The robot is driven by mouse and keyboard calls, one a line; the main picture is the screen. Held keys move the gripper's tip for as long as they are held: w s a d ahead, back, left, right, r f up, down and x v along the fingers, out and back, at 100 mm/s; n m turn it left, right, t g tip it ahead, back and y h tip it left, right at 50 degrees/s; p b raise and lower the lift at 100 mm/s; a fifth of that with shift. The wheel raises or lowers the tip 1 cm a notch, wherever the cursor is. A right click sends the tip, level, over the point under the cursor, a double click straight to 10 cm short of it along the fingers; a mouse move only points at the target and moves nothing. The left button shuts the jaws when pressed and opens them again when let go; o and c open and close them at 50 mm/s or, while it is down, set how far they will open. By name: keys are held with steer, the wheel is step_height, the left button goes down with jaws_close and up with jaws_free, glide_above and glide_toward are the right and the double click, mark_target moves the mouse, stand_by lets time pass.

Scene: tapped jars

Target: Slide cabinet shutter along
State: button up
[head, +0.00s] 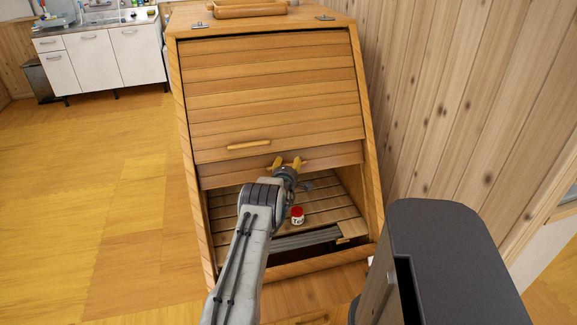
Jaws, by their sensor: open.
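A wooden cabinet (178,130) stands in the middle of the head view. Its slatted shutter (270,95) covers the upper part of the front, and a lower slat band (225,174) shows beneath it. A short bar handle (248,145) sits near the shutter's lower edge, left of my gripper. Below, the front is open onto a slatted shelf. My gripper (287,162) is open, its two yellow fingertips spread in front of the lower band. I cannot tell whether they touch it. My arm hides part of the opening's left side.
A small white jar with a red lid (297,215) stands on the shelf, just below my gripper. A wooden tray (250,9) lies on the cabinet top. A wood-panelled wall (440,100) is close on the right. Open floor (110,200) lies left, with a sink unit (100,60) behind.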

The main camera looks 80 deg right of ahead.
steer(key=shift+d+f, duration=0.1)
steer(key=shift+d, duration=0.25)
steer(key=shift+c, duration=0.3)
jaws_close()
stand_by(0.4)
